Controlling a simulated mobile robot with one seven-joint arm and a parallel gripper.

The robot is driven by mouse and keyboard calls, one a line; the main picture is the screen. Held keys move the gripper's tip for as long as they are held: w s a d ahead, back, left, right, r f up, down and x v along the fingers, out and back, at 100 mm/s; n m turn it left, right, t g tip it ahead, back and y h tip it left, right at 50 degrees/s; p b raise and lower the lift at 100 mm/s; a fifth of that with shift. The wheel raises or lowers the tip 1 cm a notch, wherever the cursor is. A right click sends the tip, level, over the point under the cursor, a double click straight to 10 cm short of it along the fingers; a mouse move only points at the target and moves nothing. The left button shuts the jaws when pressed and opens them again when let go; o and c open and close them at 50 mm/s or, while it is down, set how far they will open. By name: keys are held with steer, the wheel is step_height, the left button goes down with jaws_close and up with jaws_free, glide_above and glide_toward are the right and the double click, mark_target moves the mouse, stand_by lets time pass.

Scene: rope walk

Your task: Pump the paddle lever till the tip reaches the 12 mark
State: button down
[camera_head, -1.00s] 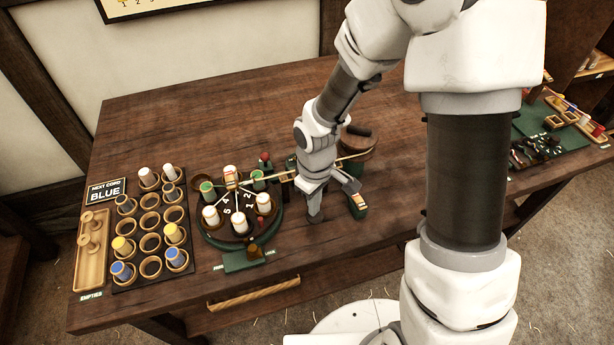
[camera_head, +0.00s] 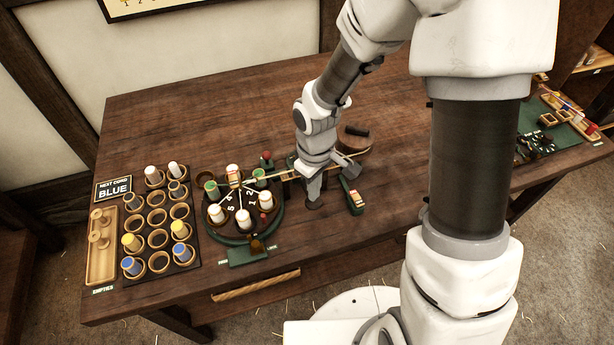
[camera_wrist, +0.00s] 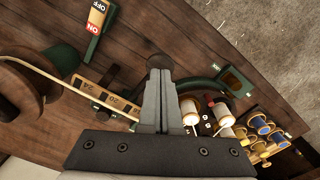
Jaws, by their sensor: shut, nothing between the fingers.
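A dark rounded knob or pad, likely the end of the paddle lever (camera_wrist: 160,62), shows right at my fingertips in the wrist view. It also shows as a small dark disc in the head view (camera_head: 314,205), under my gripper. My gripper (camera_head: 315,194) is shut and empty, pointing down at it. In the wrist view my gripper (camera_wrist: 160,80) overlaps the pad's edge; I cannot tell whether they touch. A pale scale strip (camera_wrist: 106,98) with numbers such as 20 and 24 lies left of my fingers. The 12 mark and the tip cannot be made out.
A round braiding plate (camera_head: 239,238) with several upright bobbins stands left of my gripper. An ON/OFF switch (camera_head: 354,198) is close on its right, a wooden drum (camera_head: 352,146) behind. A bobbin rack (camera_head: 156,240) is at the left. The back of the table is clear.

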mark_target(314, 204)
steer(key=shift+f, duration=0.15)
stand_by(0.3)
steer(key=shift+s+f+b, duration=0.1)
steer(key=shift+f+b, duration=2.35)
steer(key=shift+f, duration=0.6)
steer(key=shift+r, duration=0.15)
step_height(314, 204, up, 6)
steer(key=p, duration=0.5)
steer(key=shift+r, duration=0.1)
steer(key=shift+f+b, duration=0.25)
steer(key=shift+b, duration=0.05)
